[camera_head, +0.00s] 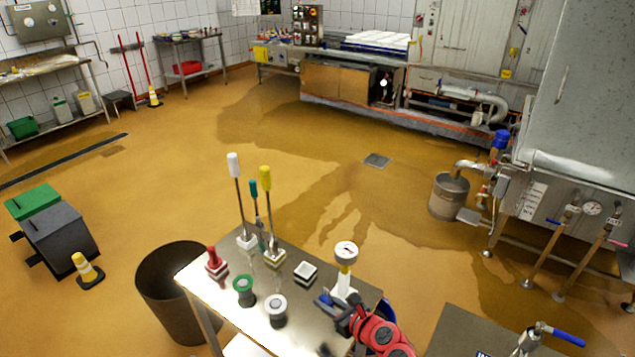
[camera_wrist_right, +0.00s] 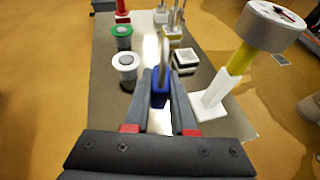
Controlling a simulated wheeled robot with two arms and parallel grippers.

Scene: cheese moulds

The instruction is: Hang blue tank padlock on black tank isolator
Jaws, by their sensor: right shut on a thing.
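My right gripper (camera_head: 338,306) is over the right part of the small steel table. It is shut on a blue padlock (camera_head: 322,299), which juts out to the left of the fingers. In the right wrist view the blue padlock body (camera_wrist_right: 160,98) sits between the fingertips (camera_wrist_right: 161,90). Its grey shackle (camera_wrist_right: 165,52) points up and away from the gripper. I cannot pick out the black tank isolator for certain in either view. My left gripper is not in view.
The steel table (camera_head: 240,310) holds a white stand with a gauge (camera_head: 346,252), green (camera_head: 243,289) and white-topped (camera_head: 276,308) jars, a red-handled piece (camera_head: 214,262), a small square tray (camera_head: 305,272) and upright brushes. A dark bin (camera_head: 165,290) stands left. A steel tank (camera_head: 590,110) with valves is right.

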